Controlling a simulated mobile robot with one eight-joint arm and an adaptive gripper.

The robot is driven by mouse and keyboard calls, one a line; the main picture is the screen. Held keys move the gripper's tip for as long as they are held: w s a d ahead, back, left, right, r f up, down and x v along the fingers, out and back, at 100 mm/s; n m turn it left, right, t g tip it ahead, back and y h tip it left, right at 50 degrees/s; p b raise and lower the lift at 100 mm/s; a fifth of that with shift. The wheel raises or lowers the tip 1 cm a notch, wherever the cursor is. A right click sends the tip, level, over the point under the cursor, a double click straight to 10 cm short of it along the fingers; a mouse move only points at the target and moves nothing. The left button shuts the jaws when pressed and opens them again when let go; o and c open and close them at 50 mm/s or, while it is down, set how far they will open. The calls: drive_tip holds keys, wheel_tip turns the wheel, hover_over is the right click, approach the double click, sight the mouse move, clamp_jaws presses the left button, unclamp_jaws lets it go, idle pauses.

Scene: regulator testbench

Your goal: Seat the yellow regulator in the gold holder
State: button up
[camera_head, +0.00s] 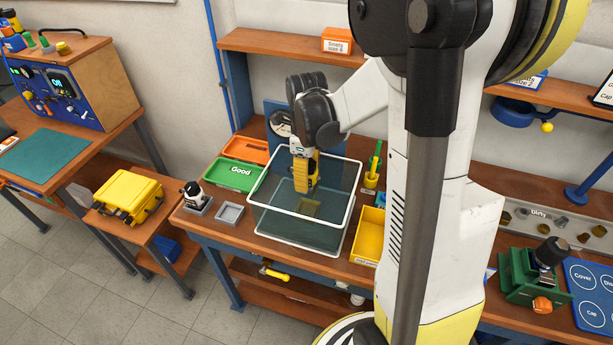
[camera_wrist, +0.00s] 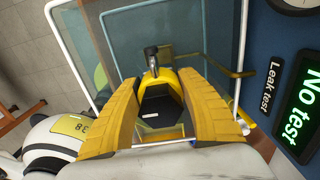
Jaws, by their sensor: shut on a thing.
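My gripper (camera_head: 304,183) points down over the clear tank with a white rim (camera_head: 262,214). Its yellow ribbed fingers show in the wrist view (camera_wrist: 150,84), closed around the yellow regulator (camera_wrist: 160,106). The regulator has a black hexagonal part facing the camera and a dark metal fitting at its far end. In the head view the regulator is mostly hidden by the fingers. The gold holder (camera_head: 309,207) appears low inside the tank, seen through its wall, below my fingertips. The regulator seems apart from it, but the exact gap is unclear.
A leak-test screen (camera_wrist: 300,112) reads "No test". Left of the tank are a green "Good" bin (camera_head: 235,174), an orange bin (camera_head: 248,149), an empty grey tray (camera_head: 230,213) and a white-and-black device (camera_head: 194,194). A yellow bin (camera_head: 368,238) and green-yellow tool (camera_head: 373,170) stand right.

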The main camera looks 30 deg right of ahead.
drive_tip(key=shift+f+b, duration=3.75)
drive_tip(key=shift+f, duration=0.25)
idle(4.0)
